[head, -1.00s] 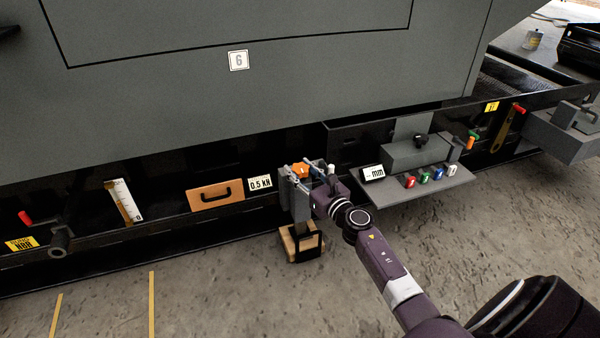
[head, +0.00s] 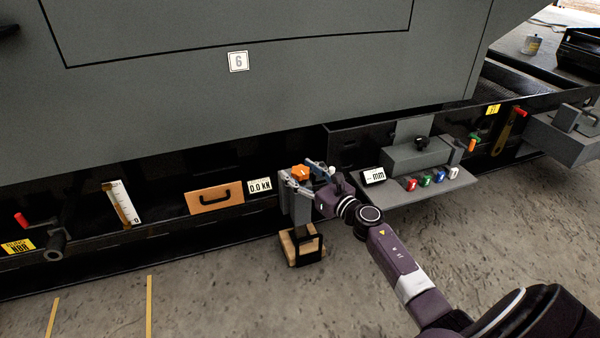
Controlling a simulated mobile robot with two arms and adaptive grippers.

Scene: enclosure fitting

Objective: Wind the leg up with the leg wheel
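The orange leg wheel (head: 301,172) sits on top of the grey leg housing (head: 298,209), low on the dark enclosure frame. My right gripper (head: 303,175) is at the wheel, its fingers on either side of it, and appears shut on it. The fingers hide part of the wheel. Below the housing, a wooden block (head: 290,246) with a black frame (head: 308,244) stands on the floor. Whether the leg touches the block is too small to tell. The load display (head: 259,187) left of the leg reads 0.0 kN. My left gripper is not in view.
A grey shelf (head: 438,192) with coloured knobs and a mm display (head: 373,176) juts out just right of my arm. An orange panel with a black handle (head: 215,199), a white scale (head: 126,203) and a red-handled crank (head: 47,237) lie left.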

